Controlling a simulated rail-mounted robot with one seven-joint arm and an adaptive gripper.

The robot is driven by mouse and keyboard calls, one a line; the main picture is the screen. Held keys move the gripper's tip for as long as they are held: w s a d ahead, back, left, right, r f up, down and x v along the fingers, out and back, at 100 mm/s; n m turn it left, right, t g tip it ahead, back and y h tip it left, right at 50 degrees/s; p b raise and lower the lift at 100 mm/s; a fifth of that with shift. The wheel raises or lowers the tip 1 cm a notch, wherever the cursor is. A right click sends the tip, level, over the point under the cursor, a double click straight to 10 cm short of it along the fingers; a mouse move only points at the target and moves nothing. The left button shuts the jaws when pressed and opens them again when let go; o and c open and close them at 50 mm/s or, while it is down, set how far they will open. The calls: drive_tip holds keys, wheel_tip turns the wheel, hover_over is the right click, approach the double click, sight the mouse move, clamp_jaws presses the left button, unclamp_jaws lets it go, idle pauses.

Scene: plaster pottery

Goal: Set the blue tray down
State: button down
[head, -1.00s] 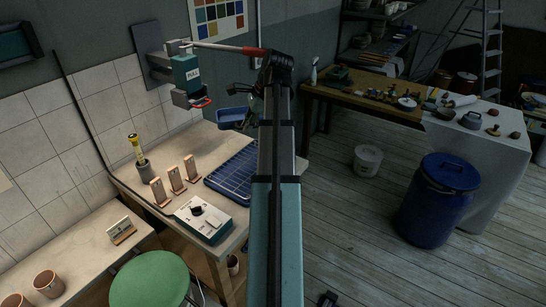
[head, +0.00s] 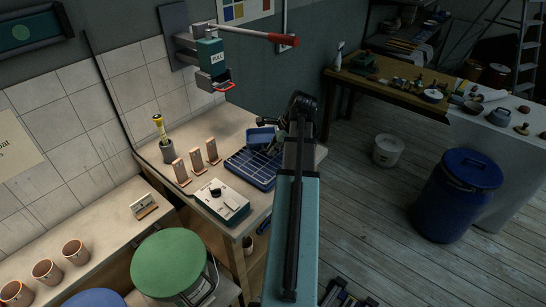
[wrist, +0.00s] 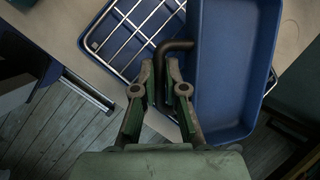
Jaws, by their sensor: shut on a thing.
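The small blue tray (head: 261,136) is a shallow rectangular bin at the back of the workbench. In the wrist view the tray (wrist: 235,65) fills the right side, with a dark bent handle (wrist: 176,45) at its left edge. My gripper (wrist: 164,76) is shut on this handle. In the head view my gripper (head: 281,137) is partly hidden behind my arm. The tray overlaps the right part of a wire rack over a larger blue basin (head: 250,170). Whether the tray touches the rack or bench is unclear.
Several upright plaques (head: 197,161) stand left of the basin. A white control box (head: 222,199) stands in front. A wall lever with a red grip (head: 283,40) reaches out above the bench. A yellow-topped tool stands in a grey pot (head: 167,152).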

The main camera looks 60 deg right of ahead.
sight(269, 164)
drive_tip(key=shift+f+p, duration=0.4)
drive_tip(key=shift+f, duration=2)
drive_tip(key=c, duration=1.2)
unclamp_jaws()
drive_tip(key=b+v, duration=0.2)
drive_tip(key=v, duration=1)
